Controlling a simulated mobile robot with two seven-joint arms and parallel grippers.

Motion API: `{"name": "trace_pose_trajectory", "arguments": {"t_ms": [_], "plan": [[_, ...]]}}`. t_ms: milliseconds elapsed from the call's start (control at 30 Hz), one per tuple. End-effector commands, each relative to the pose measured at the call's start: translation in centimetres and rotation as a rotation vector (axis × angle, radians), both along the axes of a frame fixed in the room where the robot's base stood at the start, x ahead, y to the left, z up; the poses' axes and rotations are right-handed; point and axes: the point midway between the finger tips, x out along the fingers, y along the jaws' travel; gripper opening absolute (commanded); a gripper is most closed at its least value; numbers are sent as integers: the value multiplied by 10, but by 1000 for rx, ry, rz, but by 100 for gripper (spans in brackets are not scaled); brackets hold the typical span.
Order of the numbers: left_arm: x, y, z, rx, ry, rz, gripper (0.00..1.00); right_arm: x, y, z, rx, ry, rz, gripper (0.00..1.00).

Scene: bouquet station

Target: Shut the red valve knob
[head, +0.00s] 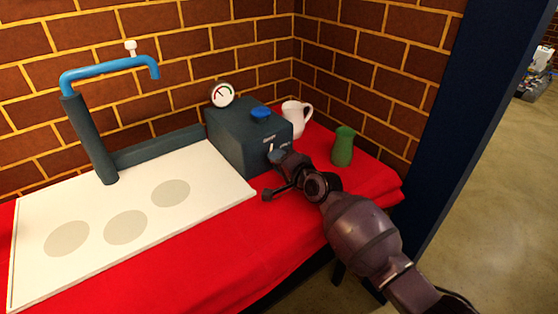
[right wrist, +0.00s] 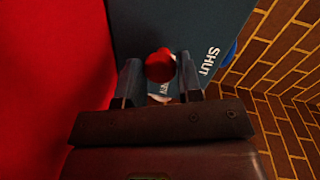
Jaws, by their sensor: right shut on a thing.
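The red valve knob (right wrist: 160,66) shows in the right wrist view between the two fingers of my right gripper (right wrist: 161,80), on the face of a dark blue-grey box (right wrist: 142,25). The word SHUT is printed on that face beside the knob. In the head view my right gripper (head: 276,174) is at the front of the box (head: 230,138) and hides the knob. It is shut on the knob. My left gripper is in neither view.
The box carries a round gauge (head: 221,95) and a blue cap (head: 260,112). A white pitcher (head: 296,117) and a green vase (head: 343,147) stand to its right. A white board (head: 100,265) with grey discs and a blue tap (head: 110,67) are at left. Brick walls close the back.

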Motion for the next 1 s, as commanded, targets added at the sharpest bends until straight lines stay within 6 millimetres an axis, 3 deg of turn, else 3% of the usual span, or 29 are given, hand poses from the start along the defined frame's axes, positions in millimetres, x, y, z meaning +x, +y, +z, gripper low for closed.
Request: {"name": "trace_pose_trajectory", "arguments": {"t_ms": [400, 900, 933, 1000], "plan": [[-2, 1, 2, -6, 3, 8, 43, 0, 0, -1, -132, -94, -1, 10], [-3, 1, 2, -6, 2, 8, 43, 0, 0, -2, -145, -102, -1, 10], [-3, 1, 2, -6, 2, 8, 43, 0, 0, -2, -145, -102, -1, 36], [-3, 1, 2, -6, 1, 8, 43, 0, 0, -2, -144, -102, 0, 47]]}}
